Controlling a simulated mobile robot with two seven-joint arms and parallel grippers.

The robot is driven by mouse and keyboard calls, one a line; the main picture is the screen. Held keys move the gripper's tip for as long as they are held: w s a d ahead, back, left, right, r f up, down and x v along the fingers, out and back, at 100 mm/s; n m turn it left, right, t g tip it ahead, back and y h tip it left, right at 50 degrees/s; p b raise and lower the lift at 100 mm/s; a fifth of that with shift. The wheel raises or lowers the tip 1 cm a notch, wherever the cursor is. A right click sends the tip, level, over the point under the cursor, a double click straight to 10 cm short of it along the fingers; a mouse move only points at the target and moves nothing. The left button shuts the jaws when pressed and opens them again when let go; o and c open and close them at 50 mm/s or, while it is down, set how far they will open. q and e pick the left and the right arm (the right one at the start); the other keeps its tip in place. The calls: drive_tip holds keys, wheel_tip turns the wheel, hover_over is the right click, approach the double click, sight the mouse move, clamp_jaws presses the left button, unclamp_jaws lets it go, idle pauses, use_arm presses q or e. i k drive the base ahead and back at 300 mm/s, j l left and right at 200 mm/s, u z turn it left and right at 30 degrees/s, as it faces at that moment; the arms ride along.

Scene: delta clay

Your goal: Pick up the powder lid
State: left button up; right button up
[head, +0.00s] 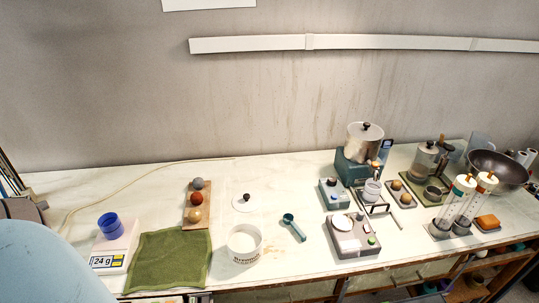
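The powder lid (241,204), a flat white disc with a dark knob, appears to lie on the pale worktop, left of centre. A white open tub (244,258) with dark lettering stands in front of it, apart from it, near the front edge. A teal scoop (293,227) lies to the right of the tub. Neither of my grippers is in the head view.
A scale (108,262) reading 24 g carries a blue cup (110,225). A green cloth (167,261) and a wooden board with three balls (197,207) lie left of the lid. The worktop behind the lid is clear.

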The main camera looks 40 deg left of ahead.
sight(245, 201)
drive_tip(key=u, duration=1.4)
